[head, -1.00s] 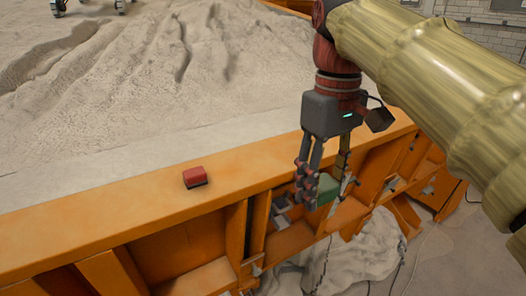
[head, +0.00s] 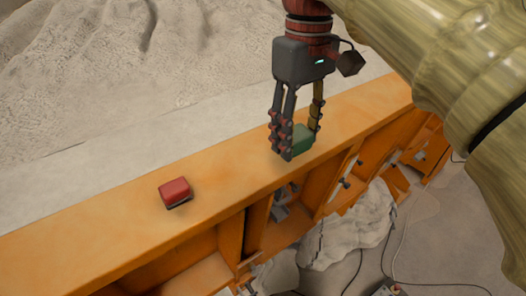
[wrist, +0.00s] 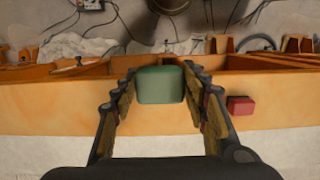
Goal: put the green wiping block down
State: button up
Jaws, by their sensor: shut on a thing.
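The green wiping block (head: 304,139) is between the fingers of my gripper (head: 297,143), at the orange beam's outer edge in the head view. My gripper is shut on it, pointing down. In the wrist view the green block (wrist: 160,85) sits between the two fingertips (wrist: 158,92), over the orange beam. A finger hides part of the block in the head view. I cannot tell whether its underside touches the beam.
A red block (head: 176,192) with a dark base lies on the orange beam (head: 110,222), left of my gripper in the head view. The beam top between them is clear. Sand (head: 70,90) lies behind the beam. Open orange compartments, rubble (head: 345,237) and cables are below its outer side.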

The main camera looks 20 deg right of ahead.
jog(key=p, duration=0.2)
send_near(266, 157)
jog(key=s+r, duration=0.2)
jog(key=s, duration=0.2)
jog(key=w+f, duration=0.1)
jog(key=f, duration=0.1)
jog(key=w+f, duration=0.1)
jog(key=shift+w+d+f, duration=0.1)
jog(key=shift+w+f, duration=0.2)
jog(key=shift+f, duration=0.1)
jog(key=shift+w+f, duration=0.4)
jog(key=shift+f, duration=0.05)
jog(key=f, duration=0.2)
jog(key=shift+w+f+p, duration=0.35)
jog(key=shift+w+p, duration=0.05)
jog(key=shift+s+f, duration=0.1)
jog(key=shift+f, duration=0.3)
jog(key=o, duration=1)
